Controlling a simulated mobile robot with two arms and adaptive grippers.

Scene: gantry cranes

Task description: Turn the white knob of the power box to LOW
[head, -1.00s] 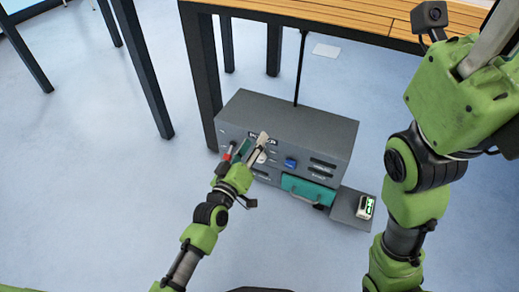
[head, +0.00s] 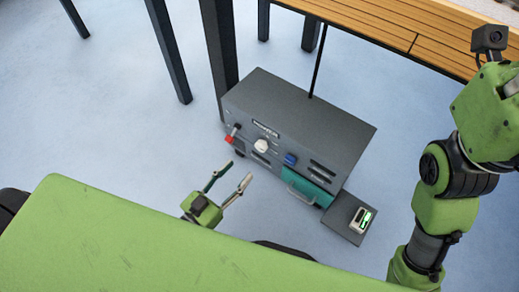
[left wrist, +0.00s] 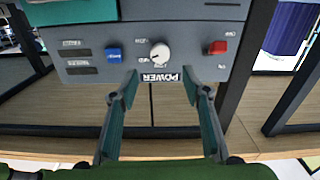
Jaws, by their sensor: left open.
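The power box (head: 300,112) is a dark grey case on the floor. My left gripper (head: 233,174) is open and empty in front of the panel, apart from the knob. In the left wrist view its fingers (left wrist: 160,82) spread below the knob. My right gripper is out of view.
A teal drawer (head: 306,187) with a handle sticks out at the box's lower right. A small device with a green display (head: 361,221) sits on a grey plate beside it. A wooden-topped table (head: 400,38) with dark legs stands behind.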

